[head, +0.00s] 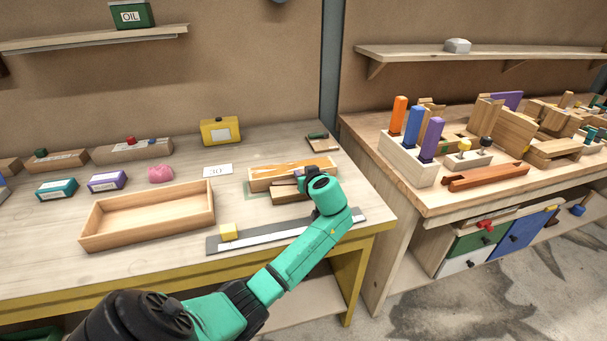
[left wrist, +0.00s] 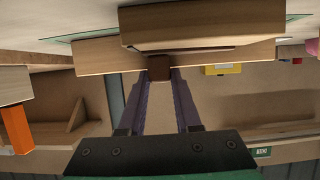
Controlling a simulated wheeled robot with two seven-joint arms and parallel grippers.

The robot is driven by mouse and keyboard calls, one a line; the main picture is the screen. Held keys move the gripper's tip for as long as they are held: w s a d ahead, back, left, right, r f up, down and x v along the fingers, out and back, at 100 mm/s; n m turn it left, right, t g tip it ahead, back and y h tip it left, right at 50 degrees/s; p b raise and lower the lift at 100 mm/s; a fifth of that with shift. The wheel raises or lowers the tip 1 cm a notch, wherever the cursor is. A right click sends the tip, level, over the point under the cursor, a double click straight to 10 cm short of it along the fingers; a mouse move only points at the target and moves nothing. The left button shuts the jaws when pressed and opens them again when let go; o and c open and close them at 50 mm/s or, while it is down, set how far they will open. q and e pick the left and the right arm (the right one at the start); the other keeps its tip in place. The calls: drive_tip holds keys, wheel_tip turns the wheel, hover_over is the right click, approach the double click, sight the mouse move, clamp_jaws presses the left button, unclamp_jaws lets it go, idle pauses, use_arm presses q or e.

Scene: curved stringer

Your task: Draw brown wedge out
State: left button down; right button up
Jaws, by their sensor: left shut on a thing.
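My left gripper (head: 302,182) is over the pale wooden stringer piece (head: 262,184) near the table's front right. In the left wrist view its two purple fingers (left wrist: 160,76) are shut on a small dark brown block end, the brown wedge (left wrist: 158,66). The wedge sits against a long pale wooden strip (left wrist: 105,56), and how deep it goes in is hidden. A brown wooden block (head: 287,194) lies in front of the stringer piece, beside the gripper. My arm covers part of it. My right gripper is not in view.
An open wooden tray (head: 148,216) stands to the left. A long metal straightedge (head: 262,240) with a yellow block (head: 229,231) lies along the front edge. A yellow case (head: 220,131) and a white 30 card (head: 217,171) are behind. Another bench is at right.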

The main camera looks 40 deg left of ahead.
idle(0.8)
use_arm(q)
drive_tip(key=shift+w+d+f, duration=0.1)
drive_tip(key=shift+d+f, duration=0.05)
drive_tip(key=w+d+b, duration=0.3)
drive_tip(key=shift+w+d, duration=0.4)
drive_tip(key=shift+s+a, duration=0.15)
drive_tip(key=c, duration=0.7)
unclamp_jaws()
drive_tip(key=shift+r, duration=0.2)
drive_tip(key=shift+o, duration=0.5)
drive_tip(key=shift+w+d, duration=0.2)
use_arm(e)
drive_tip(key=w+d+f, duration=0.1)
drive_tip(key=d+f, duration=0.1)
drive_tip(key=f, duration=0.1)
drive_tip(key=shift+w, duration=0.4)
use_arm(q)
drive_tip(key=shift+s+a, duration=0.1)
